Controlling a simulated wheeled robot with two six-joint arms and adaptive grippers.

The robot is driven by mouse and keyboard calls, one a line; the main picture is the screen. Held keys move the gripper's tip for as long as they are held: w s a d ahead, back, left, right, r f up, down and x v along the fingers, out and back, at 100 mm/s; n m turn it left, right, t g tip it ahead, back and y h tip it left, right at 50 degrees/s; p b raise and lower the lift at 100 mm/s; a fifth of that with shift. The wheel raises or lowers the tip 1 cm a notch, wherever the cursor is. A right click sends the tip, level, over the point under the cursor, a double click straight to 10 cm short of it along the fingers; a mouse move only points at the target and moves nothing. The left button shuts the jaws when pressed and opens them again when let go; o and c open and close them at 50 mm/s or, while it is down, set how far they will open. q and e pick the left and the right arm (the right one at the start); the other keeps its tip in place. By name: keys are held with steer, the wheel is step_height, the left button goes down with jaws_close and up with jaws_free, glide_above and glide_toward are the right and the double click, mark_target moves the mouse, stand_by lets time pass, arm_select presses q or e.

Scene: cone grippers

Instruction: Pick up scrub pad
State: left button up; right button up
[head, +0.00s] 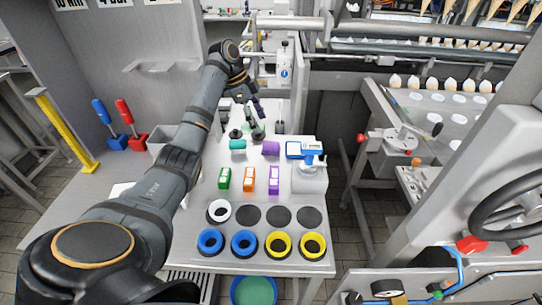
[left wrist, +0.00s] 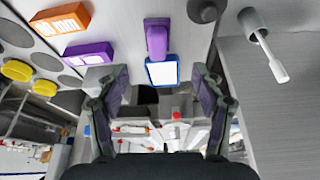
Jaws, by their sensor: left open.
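No item is plainly recognisable as the scrub pad. A purple block (head: 271,148) lies on the grey table behind the row of small boxes, with a teal rounded item (head: 237,145) to its left; either could be it. A purple piece (left wrist: 157,38) beside a blue-framed screen also shows in the left wrist view. My left gripper (head: 250,108) is over the far part of the table, beyond both items. In the left wrist view its two fingers (left wrist: 158,100) are spread, with nothing between them. My right gripper is not in view.
Green (head: 224,179), orange (head: 249,179) and purple (head: 274,180) boxes stand in a row. A scale with a blue-framed display (head: 303,150) is at their right. Blue (head: 210,242) and yellow (head: 278,245) rings line the near edge. Dark items stand near the gripper.

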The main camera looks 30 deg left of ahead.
mark_target(270, 142)
arm_select(q)
steer(key=b+x, duration=0.2)
steer(key=x, duration=0.1)
steer(key=shift+s, duration=0.1)
steer(key=shift+p+x, duration=0.45)
steer(key=shift+x, duration=0.6)
steer(key=shift+d+f, duration=0.2)
steer(key=shift+f, duration=0.1)
steer(key=p+x, duration=0.1)
steer(key=x, duration=0.3)
steer(key=shift+d+f, duration=0.2)
steer(key=c, duration=1.2)
